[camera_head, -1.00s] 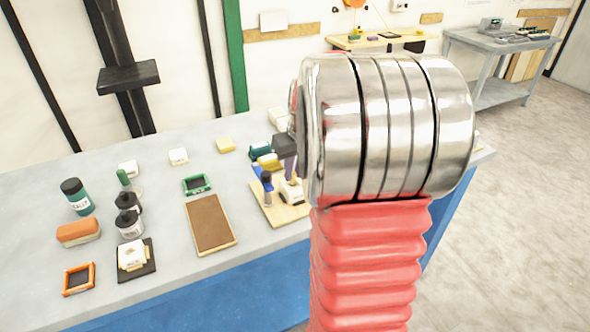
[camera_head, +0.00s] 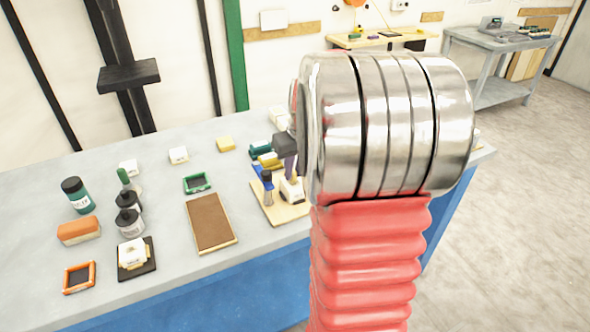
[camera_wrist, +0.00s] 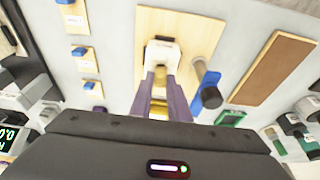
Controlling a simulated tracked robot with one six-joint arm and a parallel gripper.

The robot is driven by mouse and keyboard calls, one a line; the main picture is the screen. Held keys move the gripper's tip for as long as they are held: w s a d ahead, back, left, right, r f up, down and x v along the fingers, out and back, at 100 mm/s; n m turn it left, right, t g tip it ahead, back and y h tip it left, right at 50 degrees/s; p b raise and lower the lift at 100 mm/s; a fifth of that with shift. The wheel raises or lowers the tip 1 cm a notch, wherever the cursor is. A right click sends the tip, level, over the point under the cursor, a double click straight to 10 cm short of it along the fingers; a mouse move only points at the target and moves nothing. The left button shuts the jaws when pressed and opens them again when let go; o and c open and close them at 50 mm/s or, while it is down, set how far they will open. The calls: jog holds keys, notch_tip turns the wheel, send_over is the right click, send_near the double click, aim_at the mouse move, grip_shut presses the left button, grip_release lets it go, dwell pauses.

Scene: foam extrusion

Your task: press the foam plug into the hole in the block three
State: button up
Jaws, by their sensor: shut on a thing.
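In the wrist view, a white block (camera_wrist: 162,50) sits on a pale wooden board (camera_wrist: 206,28); the same board (camera_head: 262,213) and white block (camera_head: 291,190) show in the head view, partly behind my arm. My gripper (camera_wrist: 160,74) is shut, its grey-purple fingers pointing down at the block's near side. A small pale piece, apparently the foam plug (camera_wrist: 160,77), is between the fingertips and mostly hidden. I cannot tell whether it touches the block or is in a hole. My gripper (camera_head: 288,163) is also partly visible in the head view. No block number is readable.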

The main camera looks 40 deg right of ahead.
jog(key=shift+f, duration=0.85)
dwell(1.1)
jog(key=o, duration=0.9)
jog(key=shift+c, duration=0.3)
jog(key=o, duration=0.4)
jog(key=shift+r, duration=0.1)
jog(key=shift+r, duration=2.95)
